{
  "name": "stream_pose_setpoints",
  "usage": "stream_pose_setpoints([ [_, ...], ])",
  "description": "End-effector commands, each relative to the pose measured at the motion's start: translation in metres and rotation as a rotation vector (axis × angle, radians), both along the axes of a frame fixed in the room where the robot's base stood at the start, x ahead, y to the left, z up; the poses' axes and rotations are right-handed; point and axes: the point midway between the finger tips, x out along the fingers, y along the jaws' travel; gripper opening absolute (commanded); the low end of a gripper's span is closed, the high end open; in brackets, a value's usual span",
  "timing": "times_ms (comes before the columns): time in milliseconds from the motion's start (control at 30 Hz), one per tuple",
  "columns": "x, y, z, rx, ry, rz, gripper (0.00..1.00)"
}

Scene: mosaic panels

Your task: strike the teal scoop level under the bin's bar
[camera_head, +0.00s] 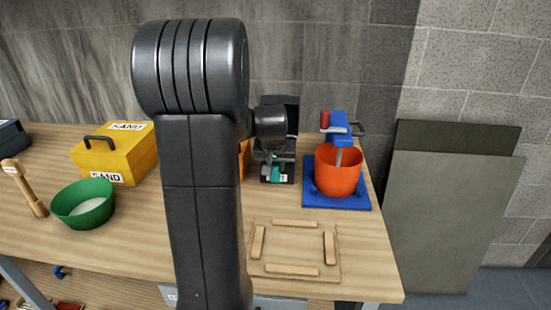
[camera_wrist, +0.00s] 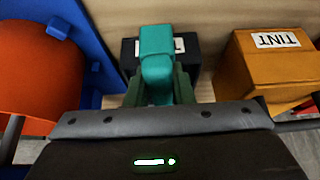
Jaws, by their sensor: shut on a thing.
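My gripper (camera_wrist: 160,88) is shut on the teal scoop (camera_wrist: 156,62), whose handle stands between the two fingers in the wrist view. The scoop's bowl and any load in it are hidden. A black bin (camera_wrist: 197,58) with a white label lies just beyond the scoop; the scoop covers part of the label. In the head view my gripper (camera_head: 272,160) is in front of the black bin (camera_head: 291,104), with a small teal patch low beside it. I cannot make out the bin's bar or whether the scoop touches it.
An orange TINT box (camera_wrist: 262,75) stands right of the bin in the wrist view. An orange bucket (camera_head: 338,172) sits on a blue stand (camera_head: 311,196). A yellow SAND box (camera_head: 110,155), green bowl (camera_head: 84,204) and wooden mallet (camera_head: 28,190) are left. A wooden frame (camera_head: 294,270) lies in front.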

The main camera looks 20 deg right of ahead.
Motion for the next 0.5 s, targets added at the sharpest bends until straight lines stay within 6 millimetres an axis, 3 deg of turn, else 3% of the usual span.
stream_pose_setpoints([
  [500, 0.0029, -0.0015, -0.002, 0.0, -0.001, 0.0, 0.0],
])
